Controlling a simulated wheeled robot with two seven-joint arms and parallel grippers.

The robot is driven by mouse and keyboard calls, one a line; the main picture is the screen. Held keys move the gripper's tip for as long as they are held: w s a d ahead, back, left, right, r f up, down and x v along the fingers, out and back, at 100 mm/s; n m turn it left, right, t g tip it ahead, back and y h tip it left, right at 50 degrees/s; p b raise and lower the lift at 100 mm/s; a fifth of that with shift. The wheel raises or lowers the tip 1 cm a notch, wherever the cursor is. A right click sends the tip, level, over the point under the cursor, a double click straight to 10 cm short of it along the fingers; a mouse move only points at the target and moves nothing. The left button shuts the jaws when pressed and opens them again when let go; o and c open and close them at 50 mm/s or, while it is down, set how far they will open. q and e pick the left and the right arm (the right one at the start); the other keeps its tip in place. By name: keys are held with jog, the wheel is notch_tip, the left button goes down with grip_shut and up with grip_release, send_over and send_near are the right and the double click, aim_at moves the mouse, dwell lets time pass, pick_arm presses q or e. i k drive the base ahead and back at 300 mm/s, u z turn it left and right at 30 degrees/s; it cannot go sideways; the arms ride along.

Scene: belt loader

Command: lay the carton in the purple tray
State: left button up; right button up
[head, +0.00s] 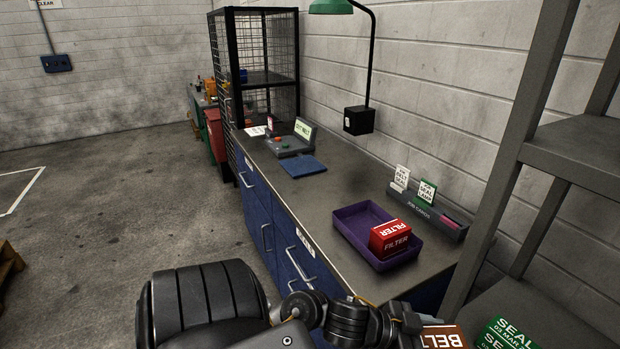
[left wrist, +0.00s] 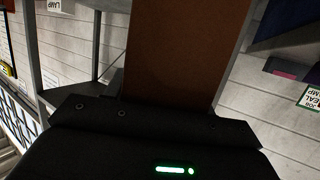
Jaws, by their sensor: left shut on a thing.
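My left gripper (head: 412,322) is shut on a brown carton (head: 443,337) marked "BELT" at the bottom edge of the head view. Only part of the carton shows there. In the left wrist view the brown carton (left wrist: 178,50) stands out from the jaws, and the fingertips are hidden. The purple tray (head: 352,238) lies on the bench, above and to the left of the held carton in the head view. A red "FILTER" box (head: 391,240) sits in the tray's right part; its left part is bare. My right gripper is not in view.
A grey card holder (head: 428,215) stands behind the tray. A blue mat (head: 303,166) and a grey device (head: 290,146) lie farther along the bench (head: 325,200). A grey shelf rack (head: 575,150) rises at right, with green "SEAL" boxes (head: 508,335) low beside the carton.

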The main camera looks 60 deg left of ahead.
aim_at(362, 226)
jog(key=u, duration=1.1)
jog(key=i, duration=0.1)
